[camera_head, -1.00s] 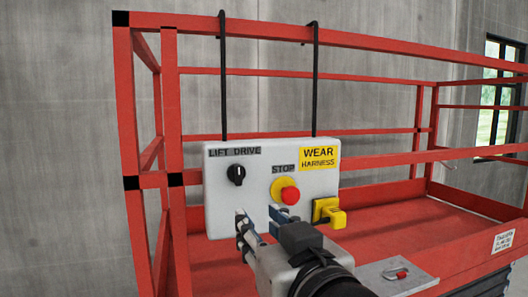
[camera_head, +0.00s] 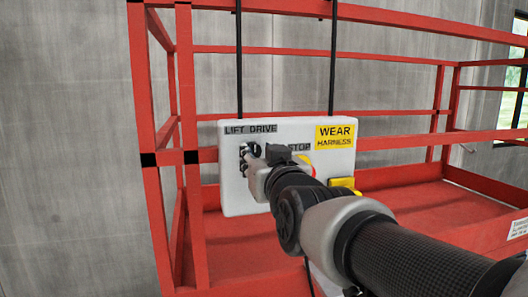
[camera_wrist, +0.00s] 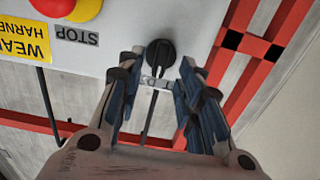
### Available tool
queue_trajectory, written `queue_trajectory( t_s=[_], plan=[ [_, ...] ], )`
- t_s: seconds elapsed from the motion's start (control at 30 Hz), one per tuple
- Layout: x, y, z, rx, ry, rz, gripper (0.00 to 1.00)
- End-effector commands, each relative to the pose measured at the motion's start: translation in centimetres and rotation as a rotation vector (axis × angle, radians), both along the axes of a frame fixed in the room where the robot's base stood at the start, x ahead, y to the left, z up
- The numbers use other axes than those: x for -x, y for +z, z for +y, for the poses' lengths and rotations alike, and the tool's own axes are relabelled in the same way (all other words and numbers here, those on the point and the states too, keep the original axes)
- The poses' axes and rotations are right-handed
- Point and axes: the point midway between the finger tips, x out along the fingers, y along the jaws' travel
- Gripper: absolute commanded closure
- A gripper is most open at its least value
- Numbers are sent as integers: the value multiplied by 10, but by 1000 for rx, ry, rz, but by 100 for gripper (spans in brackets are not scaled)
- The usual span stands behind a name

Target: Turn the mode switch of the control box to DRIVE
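The white control box (camera_head: 235,190) hangs on the red railing. Its black round mode switch (camera_wrist: 160,52) sits below the "LIFT DRIVE" label (camera_head: 250,129), which the wrist view shows upside down and mostly between my fingers. My gripper (camera_wrist: 162,60) is open, with one fingertip on each side of the switch. I cannot tell whether the fingers touch it. In the head view my gripper (camera_head: 250,152) covers most of the switch. Which word the switch points to cannot be read clearly.
The red emergency stop (camera_wrist: 52,6) on its yellow base and the "STOP" label (camera_wrist: 77,37) lie beside the switch. A yellow plug (camera_head: 343,184) is at the box's lower right. Red rails (camera_head: 190,110) stand left of the box.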

Motion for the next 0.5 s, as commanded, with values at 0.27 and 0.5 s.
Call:
queue_trajectory(
  t_s=[0.27,0.5],
  plan=[
    [-24,0,7,0,0,1,67],
    [-25,0,7,0,0,0,67]
  ],
)
